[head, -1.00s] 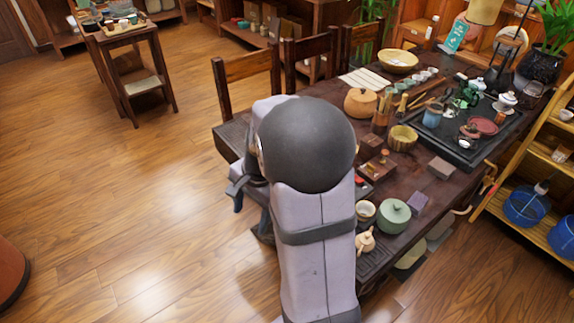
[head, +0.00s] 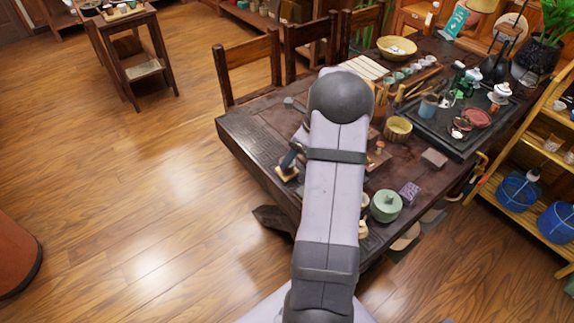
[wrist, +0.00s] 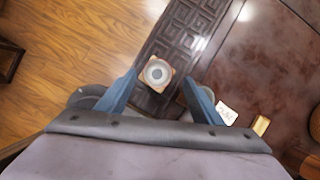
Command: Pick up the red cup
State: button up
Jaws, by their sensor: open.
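I cannot make out a clearly red cup. In the wrist view a small round grey-white piece (wrist: 157,72), like a cup seen from above, sits on a square wooden base with reddish-brown edges. It stands on the carved strip of the dark table (wrist: 245,70), just ahead of and between my blue fingers. My gripper (wrist: 160,84) is open and empty above it. In the head view my gripper (head: 291,158) is over the near left end of the table, partly hidden by my arm. A wooden base (head: 286,174) shows below it.
A green lidded pot (head: 386,206) and a patterned purple block (head: 410,194) stand right of my arm. A tea tray (head: 450,140) with a reddish dish (head: 477,117) lies farther back. Chairs (head: 248,72) line the far side. The table's left end is mostly clear.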

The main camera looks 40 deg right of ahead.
jog(key=shift+a+p+x, duration=0.1)
jog(key=shift+p+x, duration=0.25)
jog(key=shift+x, duration=1)
jog(key=shift+a+p+x, duration=0.15)
jog(key=shift+p+x, duration=0.15)
jog(key=shift+x, duration=1.05)
jog(key=shift+r, duration=0.1)
jog(key=c, duration=1.1)
